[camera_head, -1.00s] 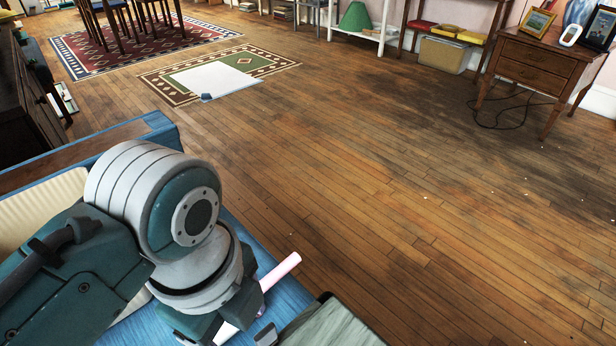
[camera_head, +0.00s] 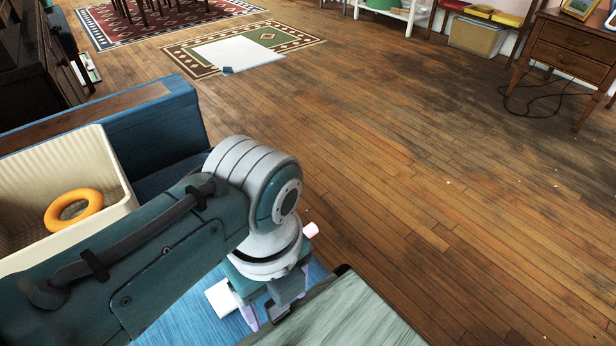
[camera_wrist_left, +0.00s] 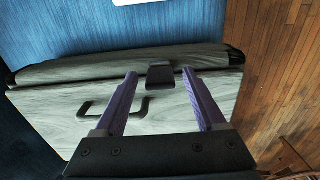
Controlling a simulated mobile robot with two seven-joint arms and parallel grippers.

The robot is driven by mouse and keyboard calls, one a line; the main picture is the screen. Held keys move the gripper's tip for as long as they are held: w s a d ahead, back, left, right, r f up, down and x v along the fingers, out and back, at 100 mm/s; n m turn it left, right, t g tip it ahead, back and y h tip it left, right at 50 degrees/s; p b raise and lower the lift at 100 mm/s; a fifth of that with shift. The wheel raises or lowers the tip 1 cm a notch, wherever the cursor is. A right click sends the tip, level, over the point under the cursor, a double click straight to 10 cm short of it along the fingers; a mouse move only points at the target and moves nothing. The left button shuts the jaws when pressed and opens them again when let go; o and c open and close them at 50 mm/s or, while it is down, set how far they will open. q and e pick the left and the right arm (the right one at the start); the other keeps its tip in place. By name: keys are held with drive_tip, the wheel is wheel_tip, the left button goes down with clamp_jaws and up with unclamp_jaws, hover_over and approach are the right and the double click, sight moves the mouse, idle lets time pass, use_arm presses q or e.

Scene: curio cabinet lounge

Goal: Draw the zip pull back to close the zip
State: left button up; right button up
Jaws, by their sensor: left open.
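A grey-green streaked case (camera_head: 345,318) with a dark rim lies at the bottom of the head view. It fills much of the left wrist view (camera_wrist_left: 65,118), with a dark handle (camera_wrist_left: 95,106) on its face. A small dark tab (camera_wrist_left: 160,75), likely the zip pull, sits at the case's far edge. My left gripper (camera_wrist_left: 174,76) is open, its purple fingers on either side of the tab with gaps showing. In the head view my left gripper (camera_head: 265,312) is over the case's left edge, partly hidden by its own wrist. My right gripper is not in view.
The case rests on a blue surface (camera_head: 175,325). A cream bin (camera_head: 108,160) holding an orange ring (camera_head: 73,209) stands at the left. Open wooden floor (camera_head: 430,200) lies to the right.

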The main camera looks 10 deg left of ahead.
use_arm(q)
clamp_jaws()
idle(0.6)
idle(0.8)
